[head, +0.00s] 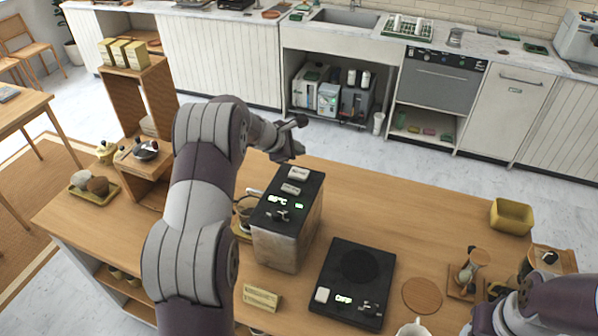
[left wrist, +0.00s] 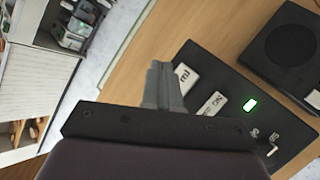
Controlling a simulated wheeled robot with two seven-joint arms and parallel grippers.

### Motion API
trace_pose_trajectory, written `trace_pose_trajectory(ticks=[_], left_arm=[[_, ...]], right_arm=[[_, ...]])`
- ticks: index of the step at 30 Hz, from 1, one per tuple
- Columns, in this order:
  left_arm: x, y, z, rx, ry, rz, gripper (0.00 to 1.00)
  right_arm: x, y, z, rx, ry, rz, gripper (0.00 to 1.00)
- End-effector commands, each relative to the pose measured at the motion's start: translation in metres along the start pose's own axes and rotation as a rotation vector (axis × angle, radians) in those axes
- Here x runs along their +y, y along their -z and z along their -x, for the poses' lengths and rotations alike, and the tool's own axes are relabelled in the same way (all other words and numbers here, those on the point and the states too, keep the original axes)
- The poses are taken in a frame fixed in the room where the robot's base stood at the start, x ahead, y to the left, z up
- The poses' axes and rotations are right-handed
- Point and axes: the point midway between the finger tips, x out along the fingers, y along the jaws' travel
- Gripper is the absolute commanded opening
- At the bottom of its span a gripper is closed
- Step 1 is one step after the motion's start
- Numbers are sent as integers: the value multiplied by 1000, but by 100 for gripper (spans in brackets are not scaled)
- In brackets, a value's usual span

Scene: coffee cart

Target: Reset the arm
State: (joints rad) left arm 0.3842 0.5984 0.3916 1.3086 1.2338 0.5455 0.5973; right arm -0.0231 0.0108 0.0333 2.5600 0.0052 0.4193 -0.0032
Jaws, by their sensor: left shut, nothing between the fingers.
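My left arm (head: 200,200) rises from the bottom of the head view and bends at the elbow toward the counter. My left gripper (head: 295,140) is in the air by the counter's far edge, behind the black-topped machine (head: 290,215). In the left wrist view its fingers (left wrist: 163,85) are together, with nothing between them. That view looks down past the fingers onto the machine's black top (left wrist: 225,95) with its buttons and lit display. Part of my right arm (head: 550,308) shows at the bottom right corner; I cannot make out its gripper.
A black scale (head: 345,283) and a round cork mat (head: 422,296) lie on the wooden counter (head: 410,220). A yellow bin (head: 511,216) stands at the right. A wooden shelf (head: 137,95) stands left of my arm. The counter right of the machine is mostly clear.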

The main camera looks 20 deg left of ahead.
Motion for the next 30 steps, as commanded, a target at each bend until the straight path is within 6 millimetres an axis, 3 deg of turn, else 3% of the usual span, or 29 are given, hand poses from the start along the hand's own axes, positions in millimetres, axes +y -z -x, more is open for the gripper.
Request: trace_pose_trajectory(ticks=[8, 11, 14, 16, 18, 22, 24, 26, 30], left_arm=[[0, 0, 0, 0, 0, 0, 0], [-13, -4, -1, 8, 29, -57, 0], [-71, -17, 2, 36, 159, -316, 0], [-131, -26, 15, 48, 295, -614, 0], [-192, -27, 37, 38, 433, -939, 0], [-284, -13, 81, -29, 643, -1481, 0], [-317, -3, 100, -73, 718, -1696, 0], [-335, 4, 112, -105, 763, -1825, 0], [-349, 10, 124, -138, 804, -1943, 0]], right_arm=[[0, 0, 0, 0, 0, 0, 48], [0, -1, -7, 0, 0, 0, 48], [0, -3, -29, 0, 0, 0, 48], [0, -6, -48, 0, 0, 0, 48], [0, -8, -66, -1, 0, 0, 48], [0, -11, -90, 0, 0, 0, 48], [0, -12, -98, 0, 0, 0, 48], [0, -12, -101, 0, 0, 0, 48], [0, -12, -101, 0, 0, 0, 48]])
